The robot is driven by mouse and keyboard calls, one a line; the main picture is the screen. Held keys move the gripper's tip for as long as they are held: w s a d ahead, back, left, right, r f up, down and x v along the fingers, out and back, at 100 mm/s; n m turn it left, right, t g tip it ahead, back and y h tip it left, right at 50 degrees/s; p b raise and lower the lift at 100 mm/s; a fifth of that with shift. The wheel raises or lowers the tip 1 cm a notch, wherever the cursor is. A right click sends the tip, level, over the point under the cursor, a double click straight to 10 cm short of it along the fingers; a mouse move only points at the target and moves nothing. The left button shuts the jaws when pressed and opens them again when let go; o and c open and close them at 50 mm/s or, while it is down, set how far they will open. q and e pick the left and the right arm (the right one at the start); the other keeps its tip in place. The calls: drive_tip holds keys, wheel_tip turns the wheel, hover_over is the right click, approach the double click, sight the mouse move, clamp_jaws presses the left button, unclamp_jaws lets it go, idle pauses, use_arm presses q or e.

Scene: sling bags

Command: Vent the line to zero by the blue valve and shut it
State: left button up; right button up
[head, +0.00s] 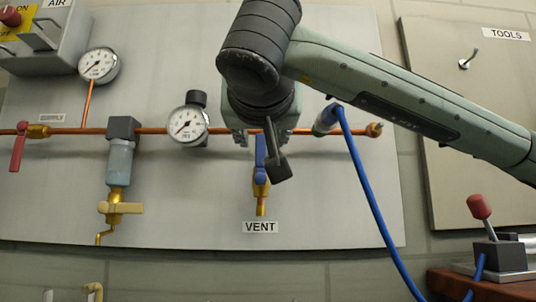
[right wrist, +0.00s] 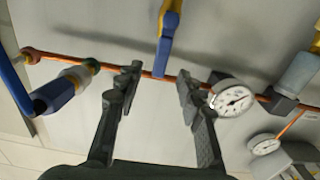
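The blue valve handle (head: 260,150) stands upright, in line with the brass vent outlet (head: 261,205) above the VENT label (head: 260,227). My right gripper (head: 262,140) is in front of the copper line at the handle's upper end and hides part of it. In the right wrist view the right gripper (right wrist: 158,78) is open, and the blue handle (right wrist: 165,50) shows between its fingertips, with no clear contact. The line gauge (head: 188,125) has its needle toward the lower left; its number is too small to read. My left gripper is not in view.
The red supply handle (head: 18,147) hangs across the pipe. A filter bowl (head: 119,163) and a second gauge (head: 98,65) are at left. A blue hose (head: 365,180) runs from a coupling (head: 326,120) right of the gripper. A red-knobbed lever (head: 479,207) stands lower right.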

sight(261, 147)
drive_tip(key=shift+w, duration=3.6)
clamp_jaws()
drive_tip(key=shift+f, duration=0.1)
